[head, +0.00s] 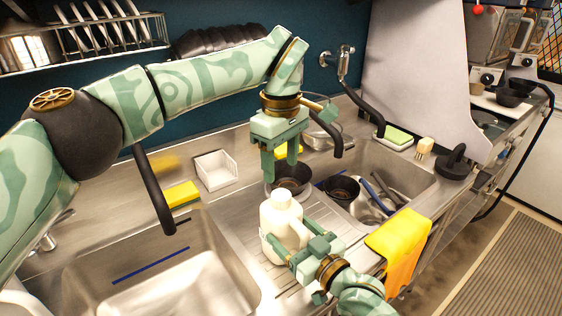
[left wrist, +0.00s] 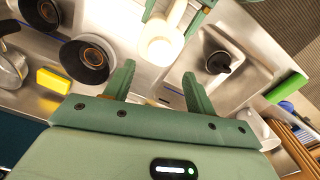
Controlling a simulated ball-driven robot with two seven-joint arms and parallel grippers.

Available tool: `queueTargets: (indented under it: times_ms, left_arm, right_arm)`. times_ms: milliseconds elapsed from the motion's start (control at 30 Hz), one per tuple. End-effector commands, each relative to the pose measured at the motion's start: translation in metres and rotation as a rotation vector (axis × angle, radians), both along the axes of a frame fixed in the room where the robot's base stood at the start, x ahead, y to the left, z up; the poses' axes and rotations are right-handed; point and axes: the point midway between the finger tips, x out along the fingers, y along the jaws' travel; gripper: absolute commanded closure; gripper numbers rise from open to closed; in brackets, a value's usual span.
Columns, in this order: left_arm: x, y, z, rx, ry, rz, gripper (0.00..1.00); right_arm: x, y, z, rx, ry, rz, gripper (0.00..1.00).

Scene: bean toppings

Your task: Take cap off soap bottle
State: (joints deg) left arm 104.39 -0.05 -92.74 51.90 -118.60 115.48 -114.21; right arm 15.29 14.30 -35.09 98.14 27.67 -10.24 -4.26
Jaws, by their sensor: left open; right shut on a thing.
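A white soap bottle (head: 284,222) stands upright on the ribbed metal drainboard, with its white cap (head: 281,197) on top. My right gripper (head: 290,240) comes from the lower right and is shut on the bottle's body, below the cap. My left gripper (head: 279,168) points down, open and empty, above and just behind the cap in the head view. In the left wrist view the bottle (left wrist: 178,18) and its pale round cap (left wrist: 160,48) lie beyond the fingertips of my left gripper (left wrist: 158,85), apart from them. Parts of my right gripper's green fingers (left wrist: 197,22) show beside the bottle.
Dark bowls (head: 341,188) stand behind the bottle and at the right sink. A yellow cloth (head: 398,245) hangs over the front edge. A white tray (head: 215,170), a yellow sponge (head: 182,194) and a black faucet (head: 153,190) are to the left, by an empty sink (head: 190,275).

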Motion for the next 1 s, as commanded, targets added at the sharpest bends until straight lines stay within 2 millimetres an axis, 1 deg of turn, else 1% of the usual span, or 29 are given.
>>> queueTargets:
  times_ms: [33, 100, 233, 367, 600, 700, 833, 1000]
  left_arm:
    - [0.0, 0.0, 0.0, -0.001, 0.001, -0.08, 0.45]
    - [0.0, 0.0, 0.0, -0.001, 0.001, -0.175, 0.45]
    - [0.0, 0.0, -0.004, -0.002, 0.002, -0.269, 0.45]
    - [0.0, 0.0, -0.021, -0.002, 0.005, -0.286, 0.45]
    - [-0.001, 0.0, -0.061, -0.002, 0.004, -0.283, 0.45]
    - [0.0, 0.0, -0.072, -0.003, 0.002, -0.283, 0.45]
    - [0.0, 0.0, -0.079, -0.001, 0.0, -0.283, 0.45]
    - [0.0, 0.0, -0.08, -0.001, 0.0, -0.282, 0.45]
  right_arm:
    - [0.0, 0.0, 0.0, 0.001, -0.001, -0.001, 0.89]
    - [0.0, 0.0, 0.001, 0.001, -0.001, -0.001, 0.89]
    - [0.0, 0.0, 0.001, 0.001, -0.001, -0.001, 0.89]
    - [0.0, 0.0, 0.001, 0.001, -0.001, -0.001, 0.89]
    - [0.0, 0.0, 0.001, 0.001, -0.002, -0.001, 0.89]
    - [0.0, 0.0, 0.001, 0.001, -0.002, -0.001, 0.89]
    - [0.0, 0.0, 0.001, 0.001, -0.002, -0.001, 0.89]
    - [0.0, 0.0, 0.001, 0.001, -0.002, -0.001, 0.89]
